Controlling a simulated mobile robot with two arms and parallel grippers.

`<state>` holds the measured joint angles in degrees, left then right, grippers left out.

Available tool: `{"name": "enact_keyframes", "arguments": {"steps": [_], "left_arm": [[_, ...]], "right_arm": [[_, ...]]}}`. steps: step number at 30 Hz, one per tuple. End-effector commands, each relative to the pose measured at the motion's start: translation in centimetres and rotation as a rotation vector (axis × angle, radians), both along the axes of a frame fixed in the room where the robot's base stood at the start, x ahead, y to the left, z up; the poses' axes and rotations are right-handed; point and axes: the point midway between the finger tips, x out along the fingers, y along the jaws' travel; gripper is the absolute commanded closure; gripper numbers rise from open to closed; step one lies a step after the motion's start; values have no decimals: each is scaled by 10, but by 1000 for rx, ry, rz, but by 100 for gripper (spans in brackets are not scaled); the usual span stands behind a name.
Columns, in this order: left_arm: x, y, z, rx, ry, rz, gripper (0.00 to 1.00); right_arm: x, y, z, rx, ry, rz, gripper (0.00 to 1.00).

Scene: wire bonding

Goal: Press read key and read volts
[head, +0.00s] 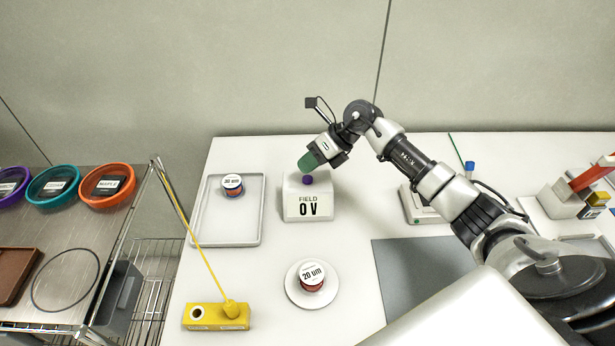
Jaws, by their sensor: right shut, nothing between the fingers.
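A white meter box (307,203) stands on the white table, its front reading "FIELD 0 V". A small purple key (308,180) sits on its top. My right gripper (307,164) reaches in from the right and is just above the purple key, fingers pointing down and left. Its green fingertips are shut with nothing between them. I cannot tell whether they touch the key. My left gripper is not in view.
A tray (252,235) with a "30 um" spool (232,185) is to the left. A "20 um" spool (312,276) sits on a round dish in front. A yellow block (215,317) with a slanted yellow rod stands front left. A grey mat (425,275) lies right.

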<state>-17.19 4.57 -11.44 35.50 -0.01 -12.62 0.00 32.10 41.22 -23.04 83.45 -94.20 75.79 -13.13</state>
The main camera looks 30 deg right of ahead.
Motion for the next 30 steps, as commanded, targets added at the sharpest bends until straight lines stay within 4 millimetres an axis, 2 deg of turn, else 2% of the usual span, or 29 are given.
{"name": "enact_keyframes", "arguments": {"steps": [30], "left_arm": [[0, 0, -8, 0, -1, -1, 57]], "right_arm": [[0, 0, -8, 0, 0, 0, 100]]}}
